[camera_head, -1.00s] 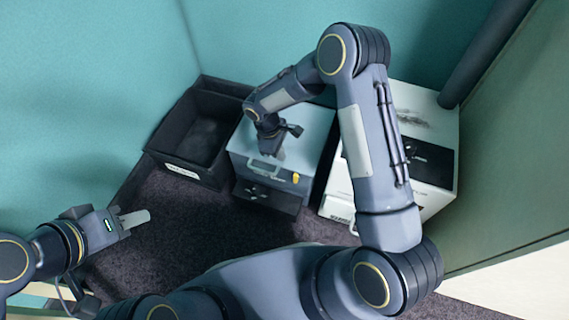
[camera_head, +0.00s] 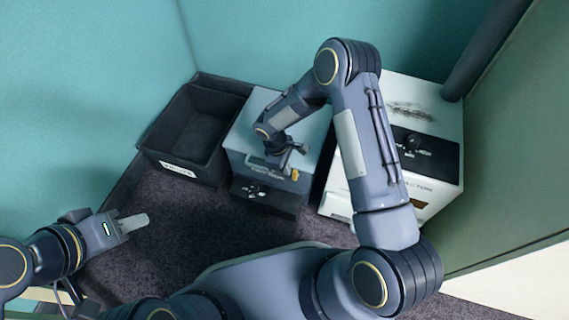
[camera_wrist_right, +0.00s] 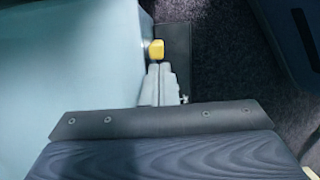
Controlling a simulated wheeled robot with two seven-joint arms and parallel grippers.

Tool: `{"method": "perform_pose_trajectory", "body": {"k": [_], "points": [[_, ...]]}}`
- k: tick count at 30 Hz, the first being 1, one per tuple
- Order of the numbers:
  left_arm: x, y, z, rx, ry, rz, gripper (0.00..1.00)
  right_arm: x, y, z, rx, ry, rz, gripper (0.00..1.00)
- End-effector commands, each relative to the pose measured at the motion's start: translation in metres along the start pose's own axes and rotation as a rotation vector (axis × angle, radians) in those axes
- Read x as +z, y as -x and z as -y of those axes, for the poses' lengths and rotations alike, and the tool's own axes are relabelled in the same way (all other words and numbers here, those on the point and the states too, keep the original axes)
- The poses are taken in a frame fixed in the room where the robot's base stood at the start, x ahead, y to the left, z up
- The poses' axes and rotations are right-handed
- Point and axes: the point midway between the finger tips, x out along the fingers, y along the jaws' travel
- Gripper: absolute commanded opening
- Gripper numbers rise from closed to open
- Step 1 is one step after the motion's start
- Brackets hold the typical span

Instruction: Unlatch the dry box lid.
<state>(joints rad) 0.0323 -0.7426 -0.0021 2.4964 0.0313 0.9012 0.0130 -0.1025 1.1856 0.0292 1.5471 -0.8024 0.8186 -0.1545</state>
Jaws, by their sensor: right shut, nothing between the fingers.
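The dry box (camera_head: 246,125) is a pale grey-blue box on the floor, in the middle of the head view. A small yellow latch (camera_head: 295,175) sits at its front edge, toward the right. The latch also shows in the right wrist view (camera_wrist_right: 156,50), just beyond my fingertips. My right gripper (camera_head: 281,170) is at the box's front edge, close to the latch. Its fingers (camera_wrist_right: 160,84) are together and empty; I cannot tell whether they touch the latch. My left gripper (camera_head: 133,223) is at the lower left, away from the box; its finger gap is unclear.
An open black bin (camera_head: 170,160) stands left of the dry box. A white box with a black panel (camera_head: 430,160) stands to the right, partly behind my right arm. A low dark unit (camera_head: 270,197) juts out at the dry box's front. Dark carpet is clear in front.

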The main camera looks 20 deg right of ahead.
Motion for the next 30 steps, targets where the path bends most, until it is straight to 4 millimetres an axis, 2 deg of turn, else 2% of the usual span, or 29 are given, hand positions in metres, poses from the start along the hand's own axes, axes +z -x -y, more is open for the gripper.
{"method": "perform_pose_trajectory", "body": {"k": [30], "points": [[-0.001, 0.0019, -0.0009, 0.0, 0.0, 0.0, 0.36, 0.0075, 0.0016, -0.0003, 0.001, 0.001, 0.002, 0.0]]}}
